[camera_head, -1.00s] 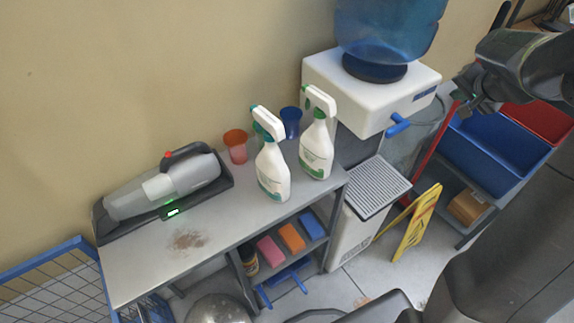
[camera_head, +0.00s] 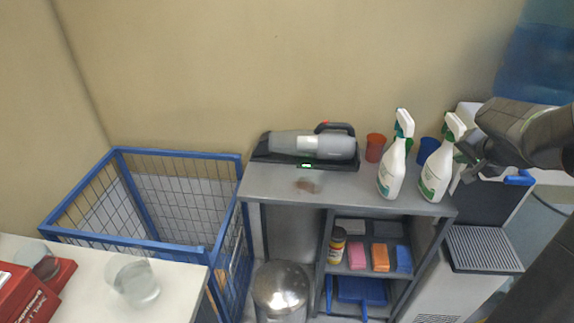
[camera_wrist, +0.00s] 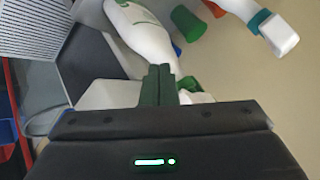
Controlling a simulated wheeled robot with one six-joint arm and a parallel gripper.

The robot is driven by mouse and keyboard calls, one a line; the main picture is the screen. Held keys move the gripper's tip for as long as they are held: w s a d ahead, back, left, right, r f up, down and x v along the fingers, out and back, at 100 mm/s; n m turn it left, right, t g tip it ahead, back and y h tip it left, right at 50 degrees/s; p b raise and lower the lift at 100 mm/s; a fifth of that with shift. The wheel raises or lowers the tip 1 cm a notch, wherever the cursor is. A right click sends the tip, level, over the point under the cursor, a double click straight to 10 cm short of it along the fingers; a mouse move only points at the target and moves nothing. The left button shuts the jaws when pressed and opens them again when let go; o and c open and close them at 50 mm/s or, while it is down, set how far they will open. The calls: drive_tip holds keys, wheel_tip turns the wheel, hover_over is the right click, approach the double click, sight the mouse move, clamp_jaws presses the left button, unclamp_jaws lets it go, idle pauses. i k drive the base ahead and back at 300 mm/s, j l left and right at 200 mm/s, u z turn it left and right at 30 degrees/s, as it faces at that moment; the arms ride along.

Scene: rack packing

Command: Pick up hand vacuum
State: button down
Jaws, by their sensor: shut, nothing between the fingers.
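The hand vacuum (camera_head: 312,145), grey with a black handle and a red button, lies in a black dock on top of a grey shelf unit (camera_head: 280,185), against the wall. A green light shows on the dock. My gripper (camera_head: 470,170) is at the right, by the right-hand spray bottle (camera_head: 438,172) and well apart from the vacuum. In the wrist view my gripper (camera_wrist: 158,72) has its fingers together and empty, with a white spray bottle (camera_wrist: 143,38) beyond them. The vacuum does not show in the wrist view.
Another spray bottle (camera_head: 393,165), a red cup (camera_head: 375,147) and a blue cup (camera_head: 429,150) stand between my gripper and the vacuum. A water dispenser (camera_head: 484,248) is at the right. A blue wire cart (camera_head: 150,245) and a metal bin (camera_head: 281,288) are at the left and front.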

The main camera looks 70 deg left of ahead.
sight(326, 146)
drive_tip(key=j+u, duration=0.15)
drive_tip(key=u, duration=0.25)
drive_tip(key=i+j+u, duration=0.1)
drive_tip(key=u, duration=0.35)
drive_tip(key=i+u, duration=0.15)
drive_tip(key=u, duration=0.25)
drive_tip(key=i+j+u, duration=0.1)
drive_tip(key=u, duration=0.35)
drive_tip(key=i+u, duration=0.1)
drive_tip(key=u, duration=0.3)
drive_tip(key=i+u, duration=0.1)
drive_tip(key=u, duration=0.35)
drive_tip(key=l+u, duration=0.2)
drive_tip(key=u, duration=0.15)
drive_tip(key=l+u, duration=0.45)
drive_tip(key=u, duration=0.25)
drive_tip(key=k, duration=0.05)
